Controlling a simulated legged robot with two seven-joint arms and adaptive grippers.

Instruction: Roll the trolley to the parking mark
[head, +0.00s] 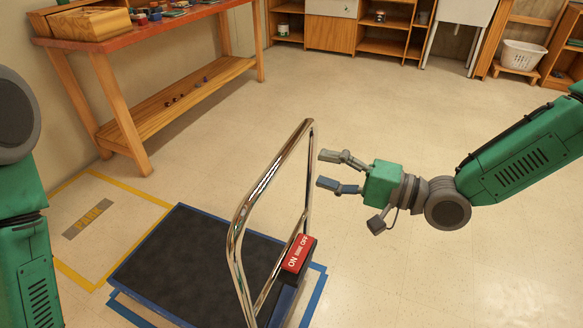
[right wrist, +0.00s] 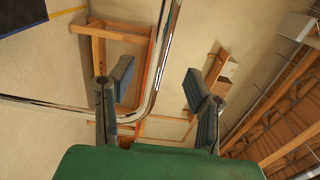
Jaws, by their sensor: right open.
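The trolley has a dark flat deck (head: 190,255) with a blue edge and a chrome push handle (head: 264,178) standing at its right end. A red brake block (head: 297,255) marked ON, BRAKE, OFF sits at the handle's foot. The parking mark is a yellow floor outline (head: 130,188) with a PARK label (head: 87,219), left of the deck. My right gripper (head: 324,170) is open and empty, just right of the handle, fingers towards it. In the right wrist view the handle (right wrist: 160,60) shows between the open fingers; its depth is unclear. My left gripper is out of view.
Blue tape (head: 315,296) lies on the floor around the trolley. A wooden workbench (head: 140,35) stands behind the parking mark, one leg near its far corner. Shelves (head: 335,35) and a white basket (head: 523,56) line the back. The floor at the centre is clear.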

